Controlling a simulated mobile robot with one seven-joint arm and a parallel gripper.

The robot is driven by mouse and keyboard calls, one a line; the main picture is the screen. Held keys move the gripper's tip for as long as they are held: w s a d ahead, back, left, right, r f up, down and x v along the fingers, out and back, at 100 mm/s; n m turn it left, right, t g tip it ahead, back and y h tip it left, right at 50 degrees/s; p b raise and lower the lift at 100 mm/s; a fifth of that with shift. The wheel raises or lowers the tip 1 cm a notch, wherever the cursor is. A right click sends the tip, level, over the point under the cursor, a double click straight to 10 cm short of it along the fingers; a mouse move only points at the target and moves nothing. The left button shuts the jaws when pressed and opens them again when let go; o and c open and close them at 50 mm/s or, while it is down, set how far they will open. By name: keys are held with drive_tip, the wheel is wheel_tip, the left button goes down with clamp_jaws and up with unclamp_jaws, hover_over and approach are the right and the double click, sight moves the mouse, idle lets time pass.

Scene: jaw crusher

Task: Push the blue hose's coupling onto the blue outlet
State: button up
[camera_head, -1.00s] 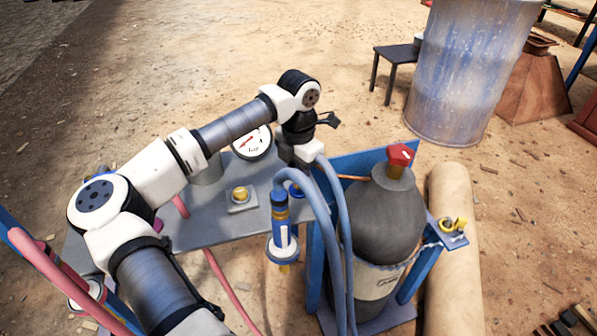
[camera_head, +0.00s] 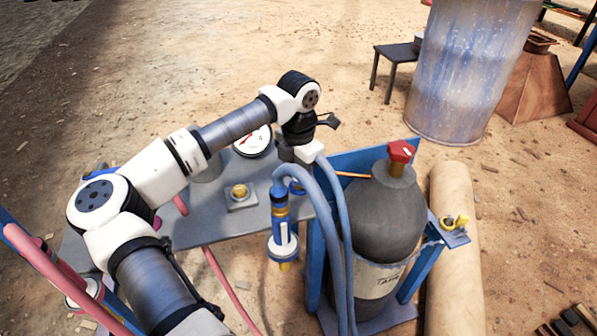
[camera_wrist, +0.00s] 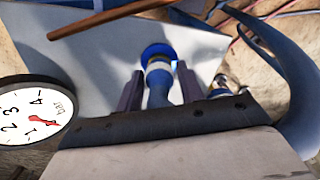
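My gripper (camera_wrist: 160,83) is above the table's right end, with its two dark fingers close on both sides of a blue and white fitting. This looks like the blue hose's coupling (camera_wrist: 158,82), and the fingers appear shut on it. A blue disc (camera_wrist: 157,49) sits at the fitting's far end; I cannot tell whether it belongs to the coupling or to the blue outlet, or whether they are joined. In the head view my gripper (camera_head: 298,157) hides this contact. The blue hose (camera_head: 340,215) runs down from beside my gripper.
A blue, white and gold fitting (camera_head: 283,235) hangs at the table's front edge. A grey gas cylinder (camera_head: 385,220) with a red valve stands right. A gauge (camera_head: 252,140) and yellow outlet (camera_head: 240,193) are on the table (camera_head: 200,228). A copper pipe (camera_wrist: 100,18) crosses the wrist view.

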drive_tip(key=shift+o, duration=1)
wheel_tip(320, 180, up, 14)
drive_tip(key=p, duration=0.1)
drive_tip(key=shift+f, duration=0.1)
